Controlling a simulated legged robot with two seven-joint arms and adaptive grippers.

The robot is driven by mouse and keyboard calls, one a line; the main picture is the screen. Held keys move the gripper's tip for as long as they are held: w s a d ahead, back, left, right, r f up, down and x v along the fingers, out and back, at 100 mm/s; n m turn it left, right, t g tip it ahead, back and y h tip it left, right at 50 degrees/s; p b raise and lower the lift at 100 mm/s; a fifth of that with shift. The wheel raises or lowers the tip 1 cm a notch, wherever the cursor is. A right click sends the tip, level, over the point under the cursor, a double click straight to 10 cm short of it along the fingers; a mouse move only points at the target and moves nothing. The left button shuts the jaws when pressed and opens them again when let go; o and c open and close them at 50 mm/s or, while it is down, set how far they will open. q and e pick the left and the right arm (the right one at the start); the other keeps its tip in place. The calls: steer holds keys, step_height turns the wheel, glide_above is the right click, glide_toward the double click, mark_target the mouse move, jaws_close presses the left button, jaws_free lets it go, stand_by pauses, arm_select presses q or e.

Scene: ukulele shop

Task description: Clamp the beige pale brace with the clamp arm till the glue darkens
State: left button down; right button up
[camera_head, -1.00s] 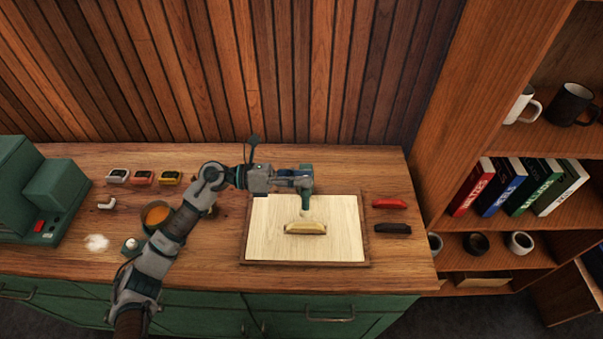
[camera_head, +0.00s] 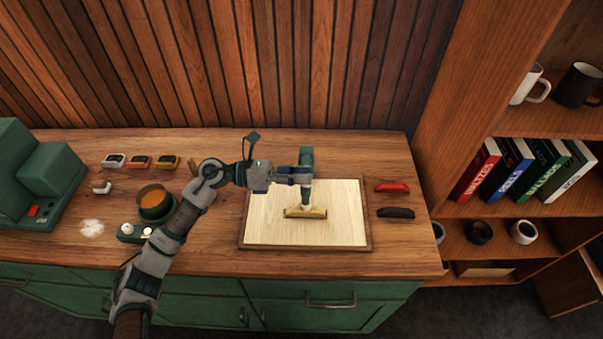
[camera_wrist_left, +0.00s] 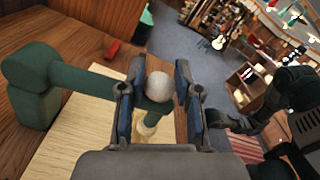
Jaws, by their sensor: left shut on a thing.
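The beige pale brace (camera_head: 296,212) lies on the light wooden panel (camera_head: 345,205); it also shows below the clamp in the left wrist view (camera_wrist_left: 147,127). The green clamp arm (camera_head: 306,163) comes forward from its post at the back of the panel, its front end at the brace and seeming to touch it. In the left wrist view the clamp arm (camera_wrist_left: 90,80) ends in a pale round knob (camera_wrist_left: 137,93). My left gripper (camera_head: 304,176) is shut on the clamp arm near the knob, a finger on each side (camera_wrist_left: 158,95). Any glue under the brace is hidden.
A red brace (camera_head: 392,188) and a black brace (camera_head: 396,212) lie right of the panel. A shelf (camera_head: 505,208) stands at the right.

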arm_select(q)
steer(key=c, duration=0.8)
jaws_free()
steer(key=shift+a+r, duration=0.1)
steer(key=shift+r, duration=0.25)
step_height(320, 180, up, 9)
steer(key=shift+r, duration=0.15)
